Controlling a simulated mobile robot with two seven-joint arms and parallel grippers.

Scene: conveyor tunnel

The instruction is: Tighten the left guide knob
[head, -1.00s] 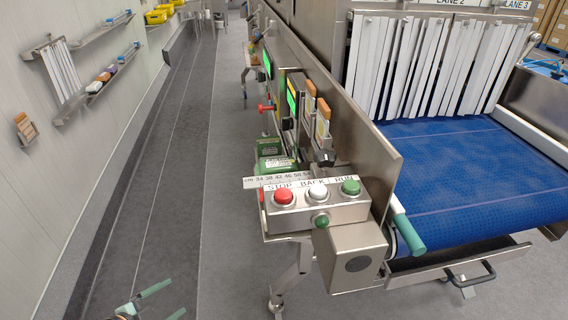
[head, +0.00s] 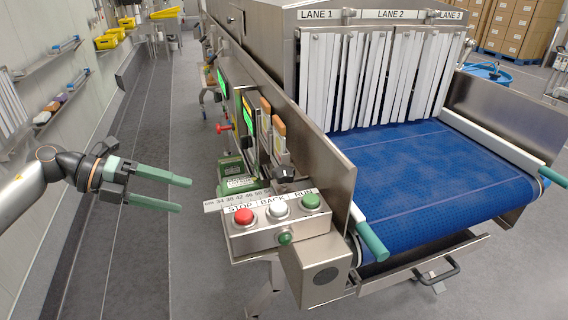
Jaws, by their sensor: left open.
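A black knob (head: 285,174), which looks like the left guide knob, sits on the near side of the conveyor, above the button box. The left guide rail (head: 372,240) shows its green end at the left front of the belt. My left gripper (head: 184,195) has green fingers, open and empty, pointing right. It is to the left of the knob and the button box, over the floor and clear of the machine. A number scale (head: 237,201) runs below the knob. My right gripper is not in view.
The button box (head: 280,230) carries red, white and green buttons and sticks out below the knob. A steel side plate (head: 325,180) stands just right of the knob. Green boxes (head: 237,176) sit to its left. The aisle on the left is open.

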